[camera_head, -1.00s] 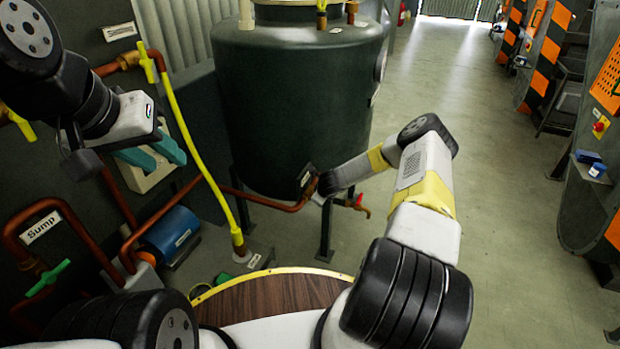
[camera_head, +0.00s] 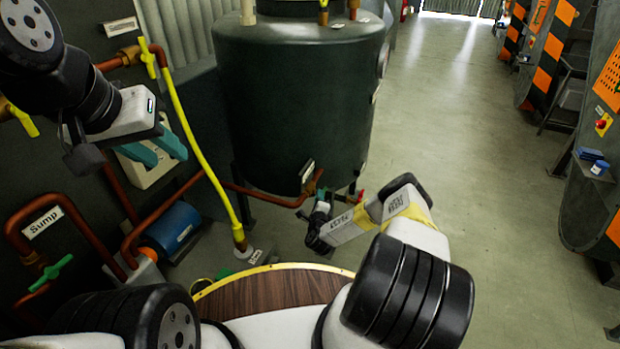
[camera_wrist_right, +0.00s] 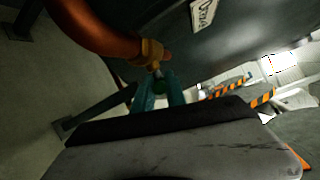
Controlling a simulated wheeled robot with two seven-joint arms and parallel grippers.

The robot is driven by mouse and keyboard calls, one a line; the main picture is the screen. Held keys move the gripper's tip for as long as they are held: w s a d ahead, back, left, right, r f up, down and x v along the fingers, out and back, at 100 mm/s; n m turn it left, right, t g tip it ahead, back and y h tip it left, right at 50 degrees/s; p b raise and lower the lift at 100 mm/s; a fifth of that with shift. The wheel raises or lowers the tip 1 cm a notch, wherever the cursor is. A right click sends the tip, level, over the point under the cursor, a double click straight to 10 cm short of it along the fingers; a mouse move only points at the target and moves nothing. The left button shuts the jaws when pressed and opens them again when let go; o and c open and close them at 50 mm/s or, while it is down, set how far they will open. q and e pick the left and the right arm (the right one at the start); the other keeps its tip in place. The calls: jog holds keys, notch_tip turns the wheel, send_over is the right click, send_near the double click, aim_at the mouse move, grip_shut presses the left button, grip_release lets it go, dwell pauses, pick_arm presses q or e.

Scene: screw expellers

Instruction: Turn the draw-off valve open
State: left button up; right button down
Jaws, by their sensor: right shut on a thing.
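The draw-off valve (camera_wrist_right: 151,54) is a brass fitting on a copper pipe under the dark green tank (camera_head: 300,100). It shows in the right wrist view beside a partly cut-off label that seems to read "Draw". My right gripper (camera_wrist_right: 158,92) has its teal fingers closed around a small dark green part, apparently the valve's handle, just below the brass body. The handle's angle is mostly hidden by the fingers. In the head view my right wrist (camera_head: 320,232) is low in front of the tank's pipe outlet. My left gripper (camera_head: 155,152) is at the left, fingers apart and empty.
A tap with a red handle (camera_head: 360,196) sits just right of my right wrist. Copper pipes, a yellow hose (camera_head: 193,130), a blue motor (camera_head: 172,232) and a green-handled Sump valve (camera_head: 50,272) are at the left.

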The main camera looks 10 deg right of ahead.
jog(key=shift+d+f+n+t+h, duration=0.1)
jog(key=shift+f+n+t+h, duration=0.1)
jog(key=shift+t, duration=0.4)
jog(key=shift+d+f+n+t+h, duration=0.1)
jog(key=shift+f+n+t+h, duration=0.1)
jog(key=shift+t, duration=0.4)
jog(key=shift+w+d, duration=0.1)
jog(key=c, duration=1.4)
grip_release()
jog(key=shift+o, duration=0.2)
jog(key=shift+s+a, duration=0.2)
jog(key=shift+a, duration=0.05)
jog(key=v, duration=0.7)
jog(key=shift+s, duration=0.2)
jog(key=shift+f, duration=0.15)
